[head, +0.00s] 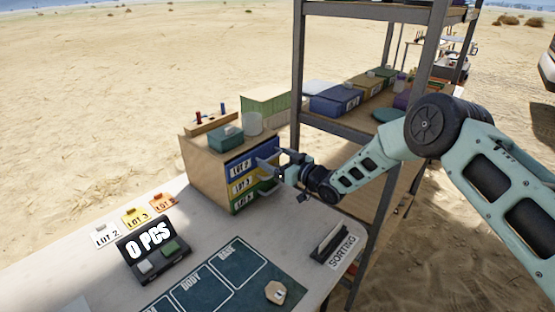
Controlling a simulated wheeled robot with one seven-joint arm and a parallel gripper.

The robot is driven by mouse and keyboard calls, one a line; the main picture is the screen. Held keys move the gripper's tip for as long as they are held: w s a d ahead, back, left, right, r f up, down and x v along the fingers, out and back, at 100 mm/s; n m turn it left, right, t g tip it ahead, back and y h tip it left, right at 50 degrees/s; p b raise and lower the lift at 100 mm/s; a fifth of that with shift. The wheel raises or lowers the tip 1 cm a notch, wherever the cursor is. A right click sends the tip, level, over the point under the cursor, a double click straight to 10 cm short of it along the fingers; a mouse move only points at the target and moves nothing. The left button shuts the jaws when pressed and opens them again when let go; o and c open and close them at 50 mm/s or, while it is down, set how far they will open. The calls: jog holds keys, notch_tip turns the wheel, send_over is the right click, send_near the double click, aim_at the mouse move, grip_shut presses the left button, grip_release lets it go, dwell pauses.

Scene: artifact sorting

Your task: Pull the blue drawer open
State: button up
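The blue drawer (238,166) is the top one of three in a small wooden cabinet (205,170) on the table. It carries a LOT label and looks closed or nearly so. My gripper (270,165) is at the right part of the blue drawer's front, reaching in from the right. Its fingers overlap the drawer's handle area and partly hide it. I cannot tell whether they are around the handle or only beside it, nor whether they are open or shut.
A yellow drawer (242,184) and a green drawer (243,201) lie below. A teal box (227,137) and a pale cylinder (252,124) stand on top. A metal shelf post (298,75) rises close to my gripper. A counter display (153,250) stands front left.

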jog(key=v, duration=1.6)
jog(key=shift+d, duration=0.25)
jog(key=o, duration=1.1)
jog(key=shift+c, duration=0.2)
jog(key=b+v, duration=0.3)
jog(key=v, duration=1.4)
jog(key=shift+s, duration=0.2)
jog(key=shift+d, duration=0.1)
